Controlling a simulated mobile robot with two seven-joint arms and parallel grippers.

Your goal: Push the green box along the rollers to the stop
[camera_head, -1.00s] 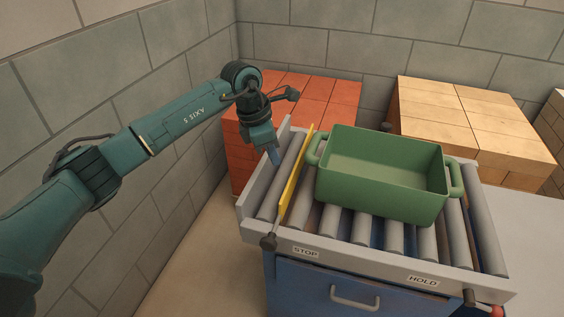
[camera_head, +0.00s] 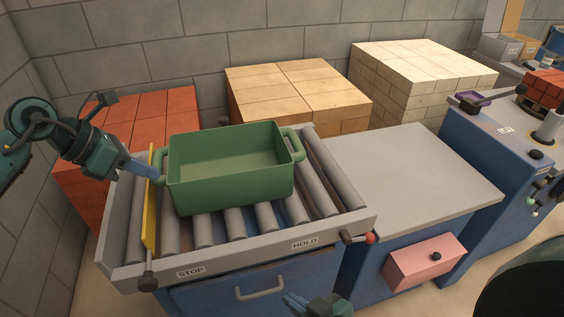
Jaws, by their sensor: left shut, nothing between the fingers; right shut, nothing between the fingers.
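The green box (camera_head: 230,185) sits upright on the rollers (camera_head: 235,224) of the conveyor, close beside the yellow stop plate (camera_head: 149,210) at the left end. I cannot tell whether they touch. My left gripper (camera_head: 156,173) is shut and empty, with its blue fingertips at the box's left handle, near the top of the plate. Contact there is unclear. STOP (camera_head: 190,272) and HOLD (camera_head: 304,243) labels mark the front rail. My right gripper (camera_head: 291,300) is shut and empty at the bottom edge, in front of the drawer, partly cut off.
Red (camera_head: 150,115), tan (camera_head: 300,85) and pale (camera_head: 425,70) brick stacks stand behind, along the block walls. A bare grey tabletop (camera_head: 415,175) adjoins the conveyor on the right. A pink box (camera_head: 425,263) is on the front below it. Blue machinery stands further right.

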